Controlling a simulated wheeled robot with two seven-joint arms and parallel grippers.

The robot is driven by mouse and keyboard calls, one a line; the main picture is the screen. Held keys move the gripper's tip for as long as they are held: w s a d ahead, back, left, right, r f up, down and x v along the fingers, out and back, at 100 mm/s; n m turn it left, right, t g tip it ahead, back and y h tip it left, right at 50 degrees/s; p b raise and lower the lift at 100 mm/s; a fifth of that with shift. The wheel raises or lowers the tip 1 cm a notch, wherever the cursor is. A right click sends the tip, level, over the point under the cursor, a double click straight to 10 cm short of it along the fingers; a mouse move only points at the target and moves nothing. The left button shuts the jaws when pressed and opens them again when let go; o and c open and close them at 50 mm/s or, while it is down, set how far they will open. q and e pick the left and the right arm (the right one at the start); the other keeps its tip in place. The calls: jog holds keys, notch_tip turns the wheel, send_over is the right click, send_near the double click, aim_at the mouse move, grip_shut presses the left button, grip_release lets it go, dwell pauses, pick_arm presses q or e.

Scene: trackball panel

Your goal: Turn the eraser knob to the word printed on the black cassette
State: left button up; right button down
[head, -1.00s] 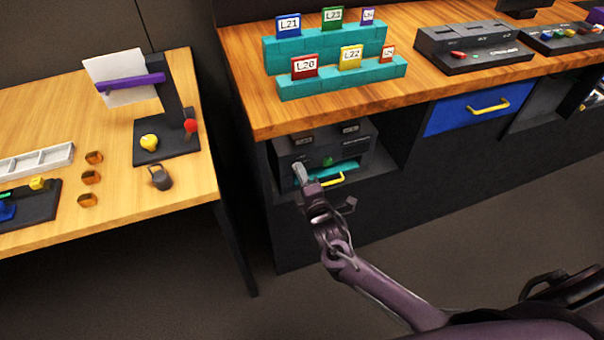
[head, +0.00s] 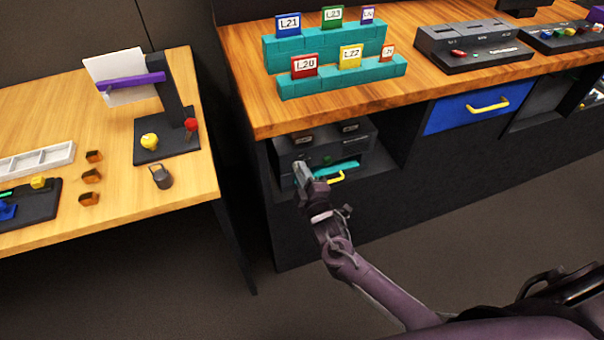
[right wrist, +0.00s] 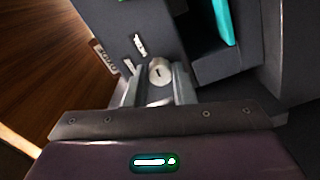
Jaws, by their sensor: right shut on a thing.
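A pale round knob (right wrist: 159,72) with a dark mark on its face shows in the right wrist view, on the front of a dark device (right wrist: 105,22). I take it for the eraser knob. My right gripper (right wrist: 158,88) is shut on it, one finger on each side. Small white labels (right wrist: 139,45) stand around the knob, too slanted and small to read surely. In the head view my right gripper (head: 302,172) is at the left of the device (head: 363,150) in the open shelf. I cannot pick out the black cassette surely. My left gripper is not in view.
The wooden counter (head: 240,75) overhangs the shelf. A teal strip (head: 345,167) and a yellow handle (head: 335,177) are just right of my right gripper. A blue drawer (head: 478,108) is farther right. Coloured label cards (head: 304,66) stand on teal blocks (head: 350,83) on the counter.

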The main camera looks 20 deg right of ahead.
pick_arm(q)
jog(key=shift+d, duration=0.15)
pick_arm(e)
jog(key=shift+f, duration=0.1)
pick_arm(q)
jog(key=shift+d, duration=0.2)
pick_arm(e)
jog(key=c, duration=1.2)
grip_release()
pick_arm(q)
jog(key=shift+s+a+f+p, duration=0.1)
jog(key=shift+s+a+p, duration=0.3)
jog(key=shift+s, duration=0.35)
pick_arm(e)
jog(key=s, duration=0.7)
jog(key=shift+s+d, duration=0.15)
jog(key=shift+s, duration=0.25)
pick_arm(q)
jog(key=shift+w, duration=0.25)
